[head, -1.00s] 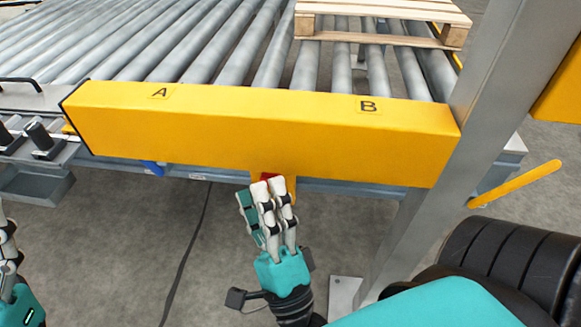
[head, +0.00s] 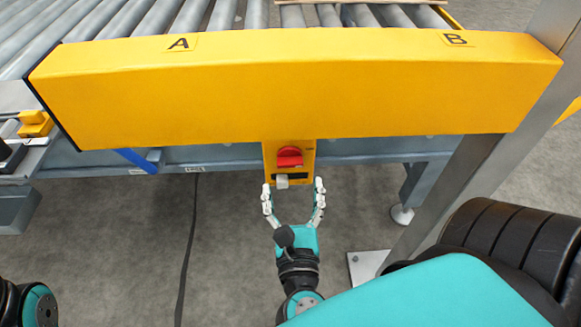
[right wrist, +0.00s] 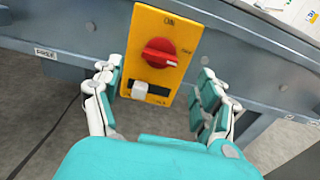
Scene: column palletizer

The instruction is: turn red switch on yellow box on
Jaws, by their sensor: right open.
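The yellow box (head: 305,178) is fixed under the long yellow beam, on the conveyor's front. Its red switch (head: 289,156) is a round knob on the upper part of its face. In the right wrist view the red switch (right wrist: 159,52) has its handle lying nearly level, with an "ON" label above it. A white knob (right wrist: 140,89) sits on a black strip below. My right gripper (head: 294,184) is open and empty, its fingers spread on either side of the box's lower part, below the red switch. My left arm shows only at the lower left; its gripper is out of frame.
The yellow beam (head: 300,85), marked A and B, runs across above the box. Conveyor rollers (head: 225,16) lie behind it. A grey metal post (head: 470,165) stands at the right.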

